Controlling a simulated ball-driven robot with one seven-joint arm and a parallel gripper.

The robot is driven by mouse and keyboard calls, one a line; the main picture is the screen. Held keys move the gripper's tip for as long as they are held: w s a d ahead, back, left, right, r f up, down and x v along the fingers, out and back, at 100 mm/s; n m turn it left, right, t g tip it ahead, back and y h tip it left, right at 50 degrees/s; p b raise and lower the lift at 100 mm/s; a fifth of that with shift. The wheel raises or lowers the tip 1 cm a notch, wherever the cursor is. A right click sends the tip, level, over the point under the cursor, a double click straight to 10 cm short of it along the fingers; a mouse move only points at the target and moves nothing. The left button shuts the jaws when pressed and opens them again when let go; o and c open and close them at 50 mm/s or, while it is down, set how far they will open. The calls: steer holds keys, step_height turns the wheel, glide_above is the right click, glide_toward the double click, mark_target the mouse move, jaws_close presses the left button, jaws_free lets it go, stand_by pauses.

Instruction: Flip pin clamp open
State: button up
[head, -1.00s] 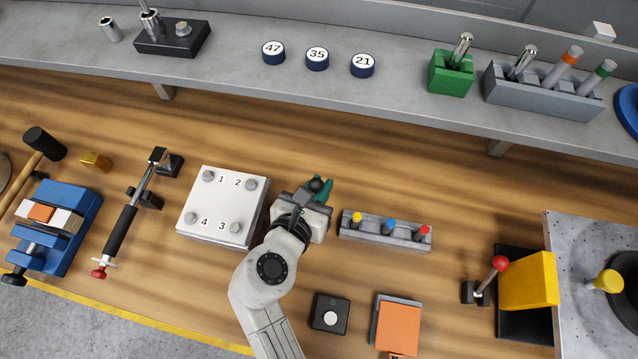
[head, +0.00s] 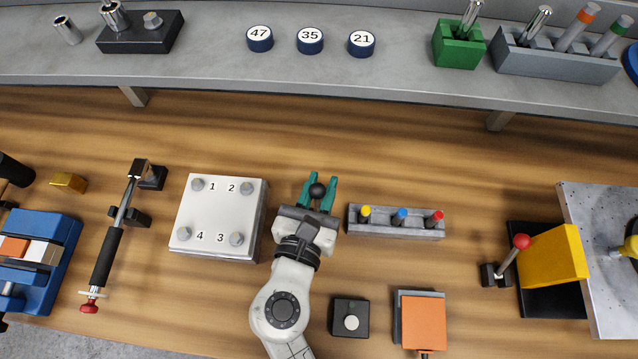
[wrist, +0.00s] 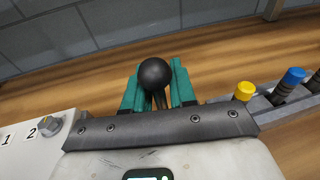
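My gripper (head: 321,184) is between the white numbered plate and the rack of coloured pins. Its two teal fingers are apart. A black ball knob (head: 317,190) sits at the gap between them; it also shows in the wrist view (wrist: 155,74), with a narrow dark stem below it. What the stem joins is hidden by my gripper. I cannot tell for sure whether this is the pin clamp's lever. The metal rack (head: 396,231) with yellow, blue and red pins stands just right of my gripper. Another lever with a red ball (head: 521,242) stands tilted beside a yellow block (head: 553,256).
The white plate (head: 215,215) with corner bolts is close on the left. A black button box (head: 350,317) and an orange block (head: 424,323) lie in front. A grey shelf (head: 300,75) crosses the back. Bare bench lies between shelf and gripper.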

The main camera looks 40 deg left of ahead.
steer(key=shift+o, duration=1)
steer(key=shift+r, duration=0.4)
steer(key=shift+f, duration=0.1)
steer(key=shift+s+f, duration=0.1)
steer(key=shift+s, duration=0.05)
steer(key=b+v, duration=0.1)
steer(key=v, duration=0.9)
steer(key=shift+s, duration=0.2)
steer(key=shift+d, duration=0.1)
